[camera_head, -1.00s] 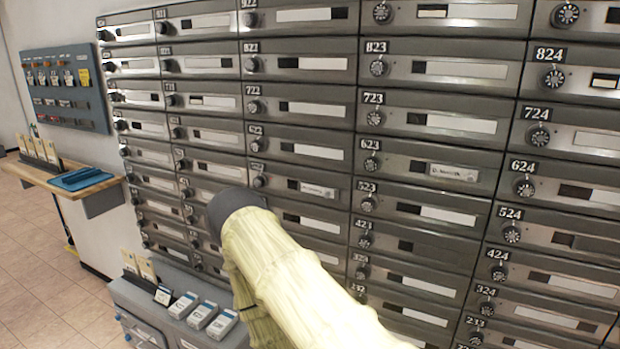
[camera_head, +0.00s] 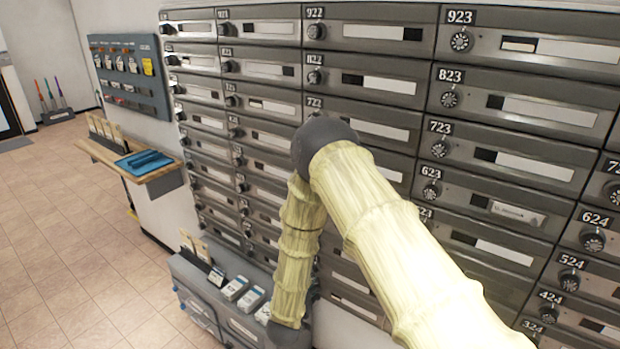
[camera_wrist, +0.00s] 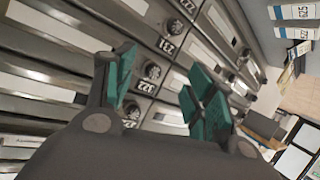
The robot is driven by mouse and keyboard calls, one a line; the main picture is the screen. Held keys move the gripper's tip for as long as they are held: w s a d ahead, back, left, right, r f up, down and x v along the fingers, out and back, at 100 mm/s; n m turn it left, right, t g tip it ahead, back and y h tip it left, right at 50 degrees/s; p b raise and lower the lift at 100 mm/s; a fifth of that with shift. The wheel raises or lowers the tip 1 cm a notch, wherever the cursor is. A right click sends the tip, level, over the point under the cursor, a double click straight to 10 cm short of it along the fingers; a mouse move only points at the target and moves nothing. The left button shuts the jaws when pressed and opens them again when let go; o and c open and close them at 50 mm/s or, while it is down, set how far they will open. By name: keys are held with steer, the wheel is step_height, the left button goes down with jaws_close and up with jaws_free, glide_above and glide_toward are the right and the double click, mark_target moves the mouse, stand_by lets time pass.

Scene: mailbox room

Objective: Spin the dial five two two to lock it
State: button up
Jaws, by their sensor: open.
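The wall of grey mailboxes (camera_head: 372,84) fills the head view, each box with a number plate and a round black dial. My arm covers the part of column 22 below 722, so the 522 dial is hidden in the head view. In the wrist view my gripper (camera_wrist: 163,92) is open and empty, its two green-padded fingers apart in front of the mailboxes. A black dial (camera_wrist: 152,71) shows between the fingers, with another dial (camera_wrist: 133,109) below it. No contact with a dial is visible.
A grey cabinet (camera_head: 205,280) with card boxes on top stands low by the mailboxes. A wooden shelf (camera_head: 165,171) with a blue folder and a blue wall panel (camera_head: 130,75) are at left. The tiled floor (camera_head: 70,240) at left is clear.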

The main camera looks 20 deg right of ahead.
steer(key=w+a+r+m+h+p, duration=0.1)
steer(key=w+r+m+h+p, duration=0.3)
steer(key=r, duration=0.8)
steer(key=w+a+r+m+h+p, duration=0.1)
steer(key=w+r+h+p, duration=0.15)
steer(key=w+r, duration=0.6)
steer(key=w+d+r+p, duration=0.3)
steer(key=w+d+p, duration=0.1)
steer(key=d, duration=0.4)
steer(key=shift+d+g+h+p, duration=0.2)
steer(key=shift+g+h+p, duration=0.1)
steer(key=shift+h, duration=0.05)
steer(key=c, duration=1)
